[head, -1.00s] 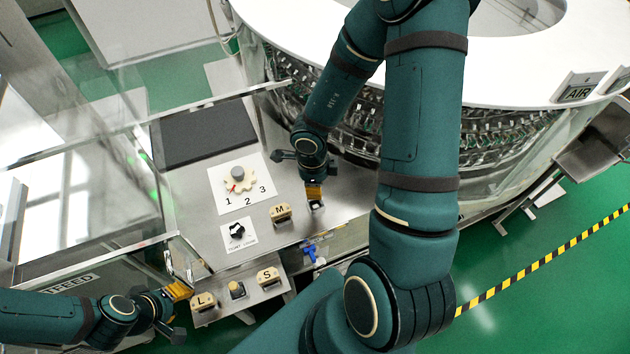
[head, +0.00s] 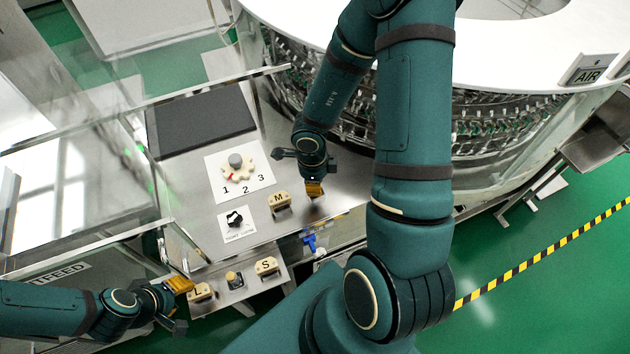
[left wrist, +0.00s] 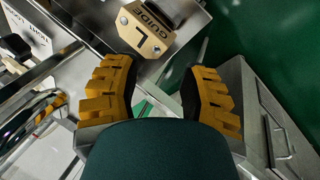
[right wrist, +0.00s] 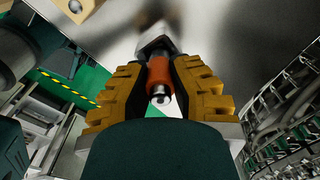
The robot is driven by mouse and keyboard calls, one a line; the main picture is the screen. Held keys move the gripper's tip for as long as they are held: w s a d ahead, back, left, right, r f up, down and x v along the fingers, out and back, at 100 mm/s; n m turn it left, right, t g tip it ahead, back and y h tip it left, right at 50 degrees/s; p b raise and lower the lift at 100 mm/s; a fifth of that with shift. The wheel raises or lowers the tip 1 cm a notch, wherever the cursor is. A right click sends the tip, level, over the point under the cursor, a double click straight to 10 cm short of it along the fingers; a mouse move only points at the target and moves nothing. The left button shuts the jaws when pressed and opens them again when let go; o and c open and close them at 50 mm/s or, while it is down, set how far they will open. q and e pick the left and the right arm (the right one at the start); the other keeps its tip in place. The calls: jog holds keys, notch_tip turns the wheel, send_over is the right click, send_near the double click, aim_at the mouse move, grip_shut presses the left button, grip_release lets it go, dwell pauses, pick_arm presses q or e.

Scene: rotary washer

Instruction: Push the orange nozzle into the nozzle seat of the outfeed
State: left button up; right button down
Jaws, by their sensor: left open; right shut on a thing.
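My right gripper (right wrist: 160,92) is shut on the orange nozzle (right wrist: 159,72), which has a metal tip, in the right wrist view. A grey metal block (right wrist: 155,45), perhaps the nozzle seat, shows just beyond the nozzle; I cannot tell whether they touch or how deep the nozzle sits. In the head view the right gripper (head: 314,190) is low over the steel plate, right of the M block, and hides nozzle and seat. My left gripper (left wrist: 160,92) is open and empty, close to the L guide block (left wrist: 147,28); it also shows in the head view (head: 178,300).
The M block (head: 280,201), a dial numbered 1 to 3 (head: 238,165) and a black knob (head: 235,218) are on the plate. The L block (head: 201,291) and S block (head: 266,265) sit on a lower shelf. The round washer (head: 480,125) stands behind.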

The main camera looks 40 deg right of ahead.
pick_arm(q)
jog(key=shift+f+b, duration=0.25)
jog(key=shift+b, duration=0.05)
pick_arm(e)
jog(key=shift+f, duration=0.55)
jog(key=c, duration=0.9)
grip_release()
jog(key=shift+r, duration=0.1)
jog(key=r, duration=1.1)
jog(key=shift+w+a+r, duration=0.2)
jog(key=shift+w+r, duration=0.05)
jog(key=shift+r, duration=0.15)
